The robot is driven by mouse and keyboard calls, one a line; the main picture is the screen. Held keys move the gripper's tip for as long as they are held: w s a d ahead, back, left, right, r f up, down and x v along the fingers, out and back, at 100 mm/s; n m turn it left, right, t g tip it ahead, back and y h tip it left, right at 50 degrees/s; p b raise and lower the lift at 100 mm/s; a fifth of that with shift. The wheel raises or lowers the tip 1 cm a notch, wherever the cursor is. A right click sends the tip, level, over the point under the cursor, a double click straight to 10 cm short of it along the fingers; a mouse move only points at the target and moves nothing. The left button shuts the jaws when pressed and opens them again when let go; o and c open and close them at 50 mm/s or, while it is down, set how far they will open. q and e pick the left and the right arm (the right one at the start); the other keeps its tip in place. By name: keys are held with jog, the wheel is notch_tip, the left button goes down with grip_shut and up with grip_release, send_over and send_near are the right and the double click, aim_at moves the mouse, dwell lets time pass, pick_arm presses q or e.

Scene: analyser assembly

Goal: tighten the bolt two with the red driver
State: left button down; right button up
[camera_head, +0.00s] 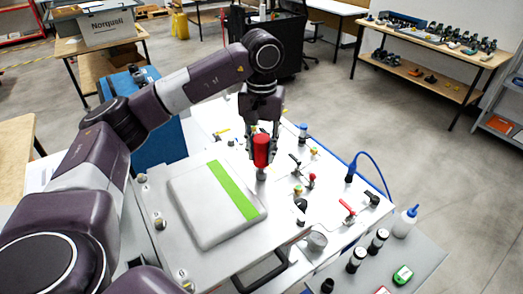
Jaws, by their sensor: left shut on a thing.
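My left arm reaches in from the left, and its gripper (262,140) points down over the white work surface (232,273). It is shut on the red driver (261,151), which stands upright. The driver's lower end meets a grey metal piece (262,174) beside the right edge of the grey panel with a green stripe (195,205). I cannot tell whether that piece is bolt two or part of the driver. Other bolt-like fittings (160,222) stand along the left side of the surface. My right gripper is not in view.
Small clamps and fittings, including a red-handled one (347,208), lie right of the driver. A blue cable (377,168) loops at the right edge. A white squeeze bottle (405,222) and dark cylinders (377,241) stand at the lower right.

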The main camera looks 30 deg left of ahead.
pick_arm(q)
jog(key=m, duration=0.3)
jog(key=shift+b, duration=0.4)
jog(key=m, duration=0.5)
jog(key=shift+b, duration=0.3)
jog(key=c, duration=1.6)
grip_release()
